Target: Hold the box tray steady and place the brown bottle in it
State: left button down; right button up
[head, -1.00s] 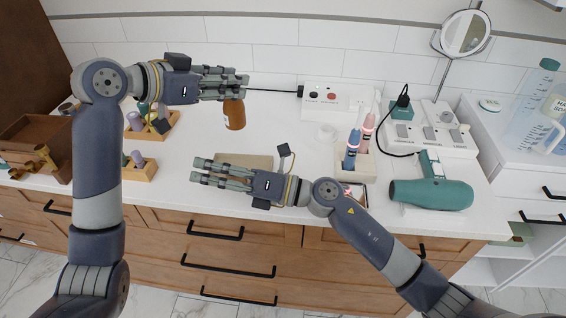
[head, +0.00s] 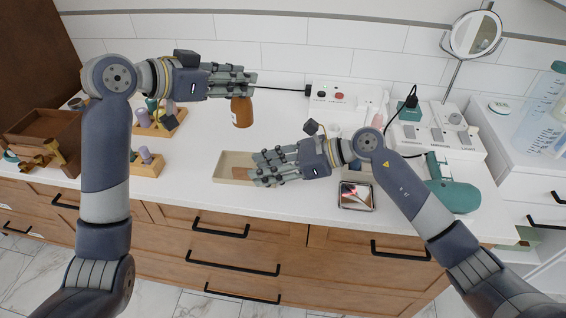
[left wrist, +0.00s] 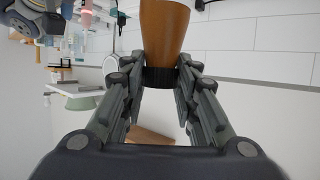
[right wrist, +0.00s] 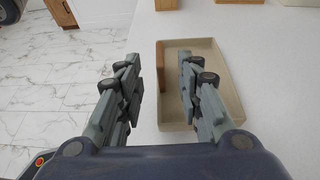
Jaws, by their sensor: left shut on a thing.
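The brown bottle (head: 241,112) hangs from my left gripper (head: 250,84), which is shut on its black cap (left wrist: 160,77), above the counter. The bottle is behind the tray and clear of it in the head view. The shallow beige box tray (head: 222,169) lies on the counter near the front edge. It also shows in the right wrist view (right wrist: 222,62), with a brown piece (right wrist: 160,68) inside along one wall. My right gripper (head: 262,168) is open, its fingers on either side of the tray's front wall in the right wrist view; contact is unclear.
Wooden holders with small bottles (head: 147,168) stand left of the tray, with a brown wooden box (head: 45,135) farther left. The counter behind the tray is clear.

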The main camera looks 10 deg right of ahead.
aim_at(244, 183)
jog(key=x, duration=0.6)
grip_shut()
